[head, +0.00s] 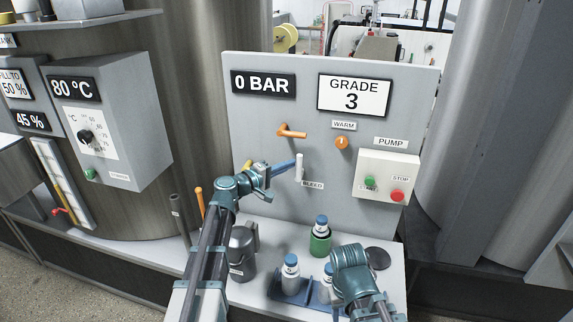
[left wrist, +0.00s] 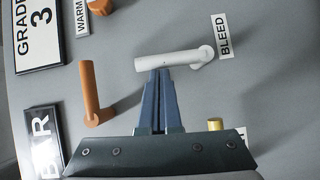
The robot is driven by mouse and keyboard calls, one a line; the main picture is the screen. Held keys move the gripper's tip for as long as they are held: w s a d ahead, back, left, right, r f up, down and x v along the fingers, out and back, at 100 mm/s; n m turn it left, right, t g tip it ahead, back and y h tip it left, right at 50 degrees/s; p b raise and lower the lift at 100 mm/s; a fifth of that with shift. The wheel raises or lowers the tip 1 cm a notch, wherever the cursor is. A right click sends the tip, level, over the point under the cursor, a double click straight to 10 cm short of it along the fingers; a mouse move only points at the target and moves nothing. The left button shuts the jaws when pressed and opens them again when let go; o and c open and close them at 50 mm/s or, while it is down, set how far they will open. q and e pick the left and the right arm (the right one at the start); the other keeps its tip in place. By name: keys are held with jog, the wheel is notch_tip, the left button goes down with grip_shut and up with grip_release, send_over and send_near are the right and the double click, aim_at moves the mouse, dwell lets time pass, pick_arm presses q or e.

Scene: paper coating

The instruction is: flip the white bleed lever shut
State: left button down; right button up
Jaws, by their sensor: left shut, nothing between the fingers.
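The white bleed lever (head: 299,170) stands upright on the grey panel, just above the BLEED label (head: 312,185). In the left wrist view the lever (left wrist: 165,65) has its pivot by the label and its free end away from it. My left gripper (head: 294,162) is shut and empty. Its blue fingertips (left wrist: 160,73) are at the lever's left side in the head view, touching it or very close; I cannot tell which. Part of my right arm shows at the bottom of the head view, but its fingers are not visible.
An orange lever (head: 292,131) is above the bleed lever on the panel (head: 250,125). An orange WARM knob (head: 342,142) and the pump box (head: 387,177) are to the right. Bottles (head: 320,238) and a dark jug (head: 243,254) stand on the shelf below.

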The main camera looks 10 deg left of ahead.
aim_at(300, 162)
pick_arm(q)
jog(key=d+m+y+p, duration=0.1)
jog(key=p, duration=0.1)
jog(key=d+r+m+g+p, duration=0.1)
jog(key=m+p, duration=0.1)
jog(key=p, duration=0.1)
jog(key=shift+s+d+r+g+y, duration=0.2)
jog(key=shift+d+g+y, duration=0.1)
jog(key=shift+d+y, duration=0.1)
jog(key=d+f+m+g+y+p, duration=0.1)
jog(key=d+f+m+y+p, duration=0.1)
jog(key=d+f+m+y, duration=0.2)
jog(key=shift+s+d+m+y, duration=0.15)
jog(key=shift+d+m+y, duration=0.55)
jog(key=shift+d, duration=0.45)
jog(key=shift+f, duration=0.15)
jog(key=shift+s+d, duration=0.1)
